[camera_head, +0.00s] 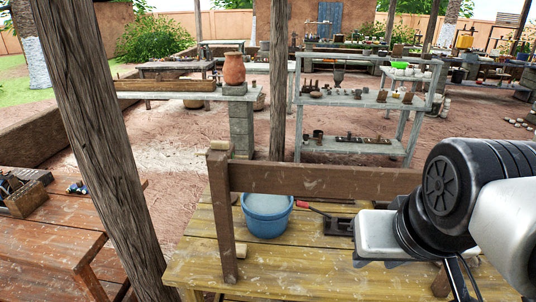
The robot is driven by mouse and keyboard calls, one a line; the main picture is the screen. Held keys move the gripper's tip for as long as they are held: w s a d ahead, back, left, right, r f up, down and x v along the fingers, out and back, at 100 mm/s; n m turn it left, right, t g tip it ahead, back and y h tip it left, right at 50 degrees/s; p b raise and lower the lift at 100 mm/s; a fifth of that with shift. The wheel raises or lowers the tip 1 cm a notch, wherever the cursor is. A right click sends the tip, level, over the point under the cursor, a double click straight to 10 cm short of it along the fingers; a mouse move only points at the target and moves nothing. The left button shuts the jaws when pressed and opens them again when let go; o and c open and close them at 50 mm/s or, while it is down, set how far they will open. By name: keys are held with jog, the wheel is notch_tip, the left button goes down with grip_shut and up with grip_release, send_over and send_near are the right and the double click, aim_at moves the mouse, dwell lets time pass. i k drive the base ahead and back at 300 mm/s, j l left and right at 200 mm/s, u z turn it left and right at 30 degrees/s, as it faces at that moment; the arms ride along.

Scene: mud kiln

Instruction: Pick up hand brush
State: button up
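I cannot make out a hand brush for certain. My gripper (462,282) is at the bottom right, above the right part of the yellowish wooden table (290,284). Only thin dark finger parts show, partly cut off by the frame edge and covered by my arm. I cannot tell whether they are open or shut, or whether they hold anything. A red-handled tool (307,208) lies on the table near a dark metal tray-like piece (338,226). My arm hides the table's right side.
A wooden post (98,140) rises at left, beside a reddish table (45,240) with a wooden block (27,198). A grey shelf (365,98) with small pots stands beyond.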

aim_at(241, 249)
jog(key=i+j, duration=0.1)
jog(key=j, duration=0.5)
jog(key=i+j, duration=0.1)
jog(key=j, duration=0.5)
jog(key=i+j+z, duration=0.1)
jog(key=j, duration=0.5)
jog(key=i+j, duration=0.1)
jog(key=j, duration=0.55)
